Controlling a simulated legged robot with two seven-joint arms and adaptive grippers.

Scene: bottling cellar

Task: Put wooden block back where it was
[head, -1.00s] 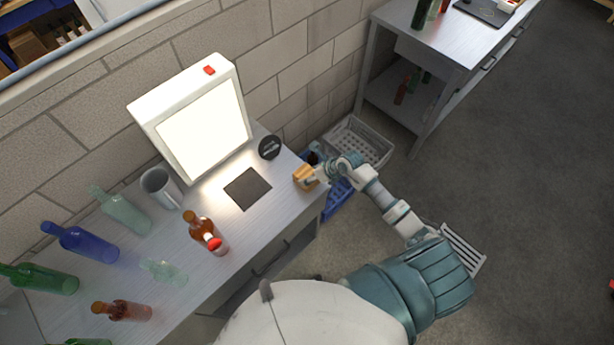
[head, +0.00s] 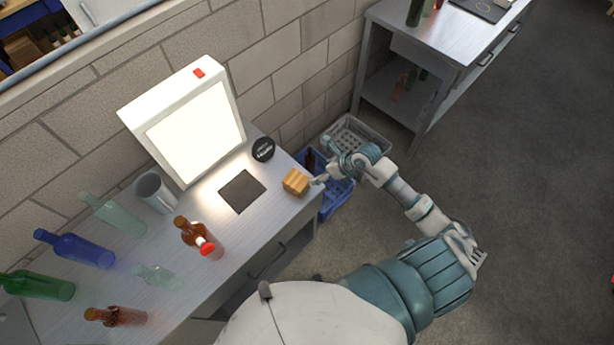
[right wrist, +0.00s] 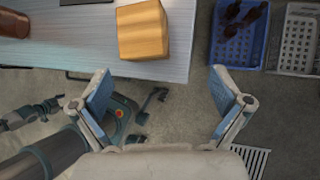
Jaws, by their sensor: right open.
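The wooden block (head: 295,182) sits on the right end of the grey worktop, close to its edge and to the right of a dark square pad (head: 242,191). It also shows in the right wrist view (right wrist: 142,30), beyond the fingertips. My right gripper (head: 322,163) is just right of the block, apart from it. In the right wrist view my right gripper (right wrist: 158,82) has its two fingers spread wide with nothing between them. My left gripper is not in view.
A lit white panel (head: 196,135), a black round disc (head: 263,149), a grey mug (head: 155,191) and several bottles, including a brown one with a red mark (head: 199,238), stand on the worktop. A blue crate (head: 336,196) and a grey crate (head: 357,138) are on the floor beyond its right end.

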